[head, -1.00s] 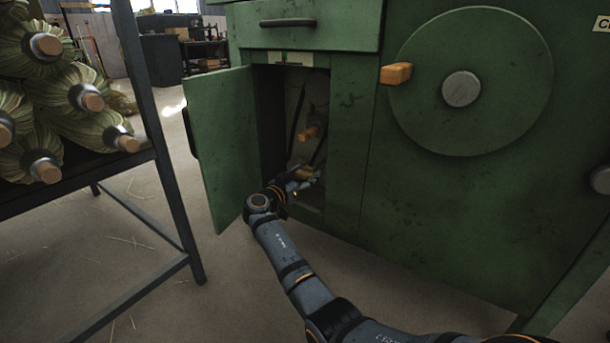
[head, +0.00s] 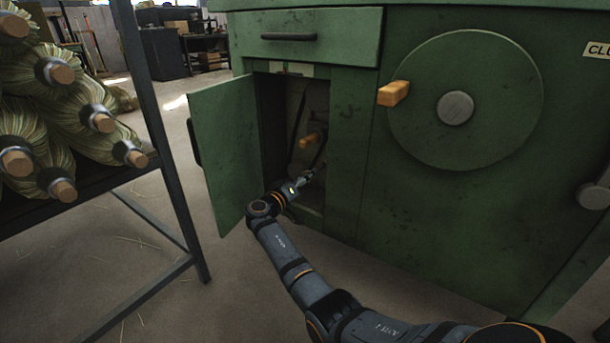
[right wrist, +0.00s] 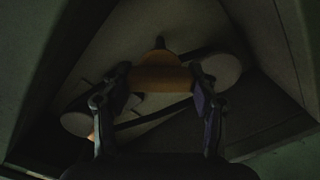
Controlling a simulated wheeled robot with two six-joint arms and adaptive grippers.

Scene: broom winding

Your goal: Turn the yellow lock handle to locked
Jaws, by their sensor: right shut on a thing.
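A yellow-orange handle (right wrist: 162,77) sits between the two fingers of my right gripper (right wrist: 160,88) in the right wrist view. The fingers are closed on its sides. The lock's exact angle is too dark and small to tell. My left gripper is not in view.
The compartment's green door (head: 225,150) stands open left of my right arm. A large green wheel (head: 466,99) with an orange knob (head: 393,94) is on the machine front. A dark metal rack (head: 172,185) with several brooms stands at left.

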